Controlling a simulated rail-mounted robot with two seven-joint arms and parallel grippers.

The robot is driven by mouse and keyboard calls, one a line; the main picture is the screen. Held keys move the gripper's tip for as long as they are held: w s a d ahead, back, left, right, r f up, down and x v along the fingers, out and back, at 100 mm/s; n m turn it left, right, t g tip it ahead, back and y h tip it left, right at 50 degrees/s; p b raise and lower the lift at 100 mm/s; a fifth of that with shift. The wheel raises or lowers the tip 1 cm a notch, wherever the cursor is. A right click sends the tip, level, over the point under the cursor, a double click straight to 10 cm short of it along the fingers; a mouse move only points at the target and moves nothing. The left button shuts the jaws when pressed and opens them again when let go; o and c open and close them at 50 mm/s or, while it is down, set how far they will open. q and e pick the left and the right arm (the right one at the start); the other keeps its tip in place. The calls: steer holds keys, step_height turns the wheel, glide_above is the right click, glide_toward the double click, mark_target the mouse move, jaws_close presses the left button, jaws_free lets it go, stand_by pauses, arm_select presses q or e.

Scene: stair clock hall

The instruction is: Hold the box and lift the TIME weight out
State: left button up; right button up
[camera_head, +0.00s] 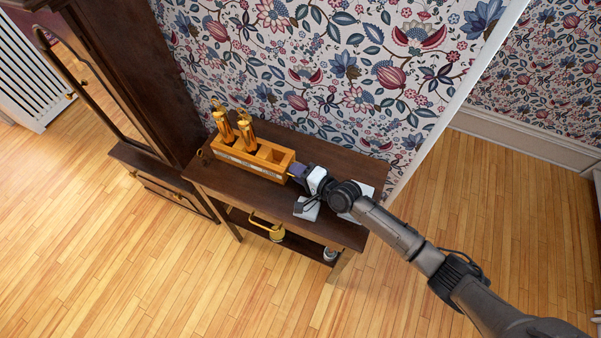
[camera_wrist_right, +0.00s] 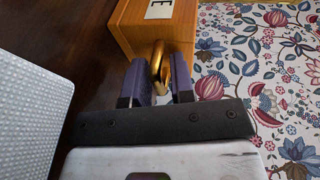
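A wooden box (camera_head: 238,161) sits lengthwise on a dark side table against the wall. Two brass weights, the left one (camera_head: 223,124) and the right one (camera_head: 246,132), stand upright in its left part; the right part looks empty. I cannot read which is TIME. My right gripper (camera_head: 299,171) is at the box's right end. In the right wrist view its purple fingers (camera_wrist_right: 160,85) sit close on both sides of a brass handle (camera_wrist_right: 158,62) on the box end (camera_wrist_right: 130,27) and appear shut on it. My left gripper is not in view.
The table (camera_head: 210,180) has white objects (camera_head: 308,209) beside my right gripper. A yellow-handled thing (camera_head: 277,233) and a small pale jar (camera_head: 330,254) are on its lower shelf. A tall dark clock case (camera_head: 130,70) stands close on the left. The floor in front is clear.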

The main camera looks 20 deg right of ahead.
steer(key=shift+c, duration=0.2)
jaws_close()
stand_by(0.6)
